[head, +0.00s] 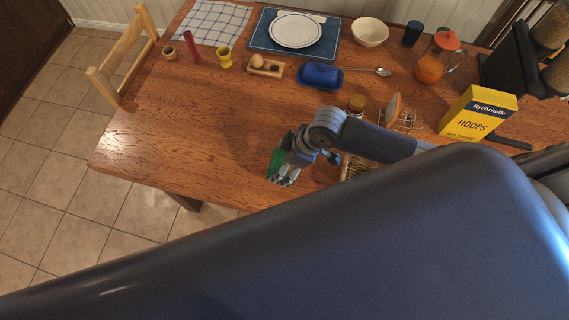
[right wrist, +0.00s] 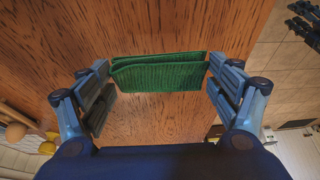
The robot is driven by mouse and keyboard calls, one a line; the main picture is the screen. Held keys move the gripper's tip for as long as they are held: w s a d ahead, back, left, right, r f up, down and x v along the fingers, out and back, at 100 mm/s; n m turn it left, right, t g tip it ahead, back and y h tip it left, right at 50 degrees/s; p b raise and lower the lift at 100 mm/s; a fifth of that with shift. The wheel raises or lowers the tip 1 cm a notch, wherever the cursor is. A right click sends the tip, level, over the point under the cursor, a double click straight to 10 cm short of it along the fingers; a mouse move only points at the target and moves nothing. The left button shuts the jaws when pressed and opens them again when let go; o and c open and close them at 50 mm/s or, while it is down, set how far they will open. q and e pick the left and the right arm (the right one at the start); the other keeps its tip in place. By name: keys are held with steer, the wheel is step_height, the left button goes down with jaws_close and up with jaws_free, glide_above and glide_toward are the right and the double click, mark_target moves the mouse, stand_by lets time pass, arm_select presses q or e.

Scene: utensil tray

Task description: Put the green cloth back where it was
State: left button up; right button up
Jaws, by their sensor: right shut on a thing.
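The green cloth (head: 276,160) is folded and shows at the right gripper, over the front part of the wooden table (head: 190,120). In the right wrist view the cloth (right wrist: 160,73) spans the space between the two fingers, its ends at the fingers. My right gripper (head: 291,160) is shut on the cloth; it also shows in the right wrist view (right wrist: 160,88). A small checked patch shows just below the cloth in the head view; I cannot tell what it is. Whether the cloth touches the table is unclear.
A wicker basket (head: 353,168) is right of the gripper, partly hidden by my arm. Behind are a jar (head: 356,103), a toast rack (head: 405,120), a blue butter dish (head: 320,75) and an egg holder (head: 265,67). A yellow cereal box (head: 478,115) stands right. The table's left-front is clear.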

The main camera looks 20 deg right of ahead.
steer(key=shift+f+p, duration=0.3)
steer(key=shift+f, duration=1.45)
steer(key=o, duration=1)
steer(key=shift+f, duration=0.1)
steer(key=shift+o, duration=0.2)
steer(key=v, duration=1.2)
steer(key=shift+b, duration=0.3)
